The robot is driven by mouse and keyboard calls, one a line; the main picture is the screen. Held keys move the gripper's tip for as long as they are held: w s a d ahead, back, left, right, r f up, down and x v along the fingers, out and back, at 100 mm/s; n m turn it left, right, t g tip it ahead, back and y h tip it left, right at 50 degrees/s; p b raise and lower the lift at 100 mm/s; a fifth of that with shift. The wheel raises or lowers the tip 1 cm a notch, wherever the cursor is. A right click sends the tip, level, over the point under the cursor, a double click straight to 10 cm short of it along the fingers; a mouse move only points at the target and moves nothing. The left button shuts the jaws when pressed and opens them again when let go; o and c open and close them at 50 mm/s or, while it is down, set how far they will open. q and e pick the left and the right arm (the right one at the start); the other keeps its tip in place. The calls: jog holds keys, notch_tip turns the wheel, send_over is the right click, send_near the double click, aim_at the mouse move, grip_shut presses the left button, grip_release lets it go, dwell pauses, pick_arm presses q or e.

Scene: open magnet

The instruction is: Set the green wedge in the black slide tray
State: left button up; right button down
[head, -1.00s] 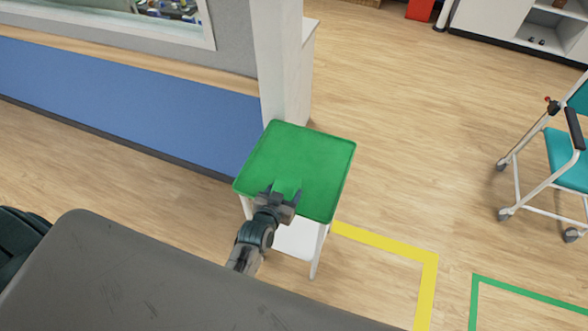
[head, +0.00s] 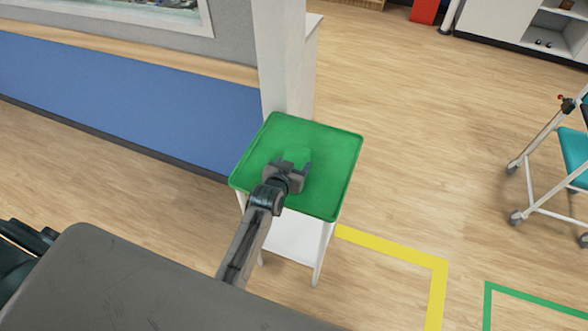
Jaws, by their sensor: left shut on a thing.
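The green wedge (head: 297,156) shows as a lighter green piece between the fingers of my left gripper (head: 291,168). The gripper is shut on it, and its fingers and body hide part of it. The gripper is over the middle of a green-topped stand (head: 330,150). I cannot tell whether the wedge touches the stand's top. I do not see the black slide tray in this view. My right gripper is not in view.
The stand has a raised rim, white legs and a low white shelf (head: 297,238). A white post (head: 280,60) and a blue-faced low wall (head: 120,110) stand close behind it. A teal-seated wheeled chair (head: 574,150) is at the right.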

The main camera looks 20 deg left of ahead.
pick_arm(q)
jog(key=shift+f, duration=0.1)
jog(key=o, duration=1)
jog(key=shift+c, duration=0.2)
